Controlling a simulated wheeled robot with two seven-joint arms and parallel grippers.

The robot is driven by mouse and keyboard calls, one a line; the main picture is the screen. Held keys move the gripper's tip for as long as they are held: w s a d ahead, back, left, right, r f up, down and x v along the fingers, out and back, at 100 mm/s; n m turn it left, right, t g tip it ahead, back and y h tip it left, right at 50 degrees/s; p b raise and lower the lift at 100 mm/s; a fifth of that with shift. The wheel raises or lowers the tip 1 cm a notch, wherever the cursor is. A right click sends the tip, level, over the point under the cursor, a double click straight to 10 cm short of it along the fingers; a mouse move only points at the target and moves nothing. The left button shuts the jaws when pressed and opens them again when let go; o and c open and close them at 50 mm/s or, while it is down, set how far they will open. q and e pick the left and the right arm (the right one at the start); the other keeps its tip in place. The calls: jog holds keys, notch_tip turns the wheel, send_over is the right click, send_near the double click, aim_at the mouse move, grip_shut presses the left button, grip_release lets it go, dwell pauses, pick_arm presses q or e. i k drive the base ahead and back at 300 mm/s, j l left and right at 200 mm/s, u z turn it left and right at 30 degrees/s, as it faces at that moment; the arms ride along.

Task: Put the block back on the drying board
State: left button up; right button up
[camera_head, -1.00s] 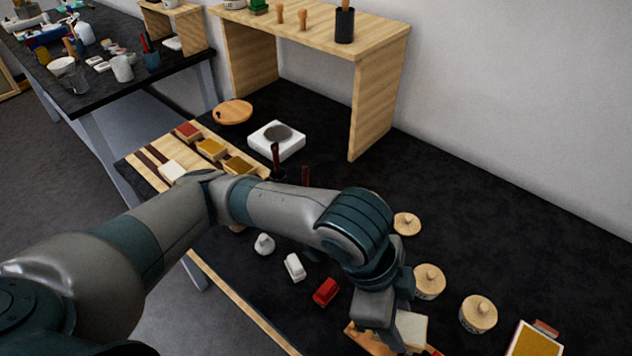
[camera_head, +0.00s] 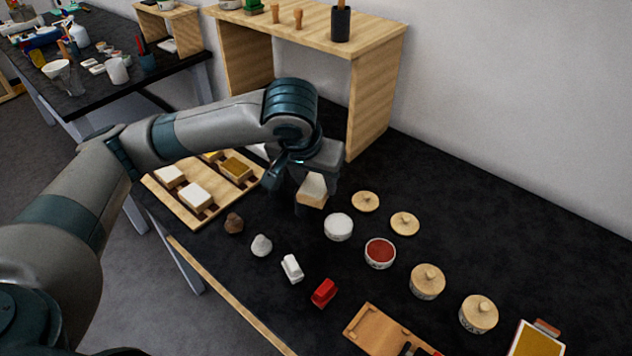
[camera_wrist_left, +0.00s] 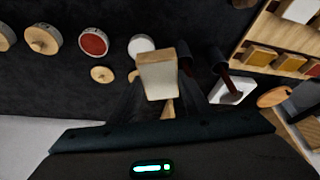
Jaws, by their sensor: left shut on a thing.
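A small block (camera_head: 312,192) with a white face and pale wood sides is held in my left gripper (camera_head: 314,184), above the dark table. In the left wrist view the block (camera_wrist_left: 158,78) sits between the fingers. The drying board (camera_head: 172,206), light wood with dark strips, lies to the left of my gripper and carries several blocks, white and ochre. My forearm hides its far part. The board's edge (camera_wrist_left: 258,32) also shows at the upper right of the left wrist view. My right gripper is out of view.
A white bowl (camera_head: 338,227) and a bowl of red powder (camera_head: 380,252) stand near the gripper, with lids and lidded jars (camera_head: 427,282) beyond. White and red small pieces (camera_head: 324,293) lie in front. A wooden shelf (camera_head: 372,105) stands behind.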

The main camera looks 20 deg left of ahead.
aim_at(203, 174)
jog(key=k+j+u, duration=0.1)
jog(key=j, duration=0.15)
jog(key=k+j, duration=0.1)
jog(key=j, duration=0.15)
jog(key=j+u, duration=0.15)
jog(key=j, duration=0.15)
jog(key=i+j+u, duration=0.1)
jog(key=j, duration=0.25)
jog(key=i+j+u, duration=0.15)
jog(key=j, duration=0.15)
jog(key=i+u, duration=0.15)
jog(key=i, duration=0.2)
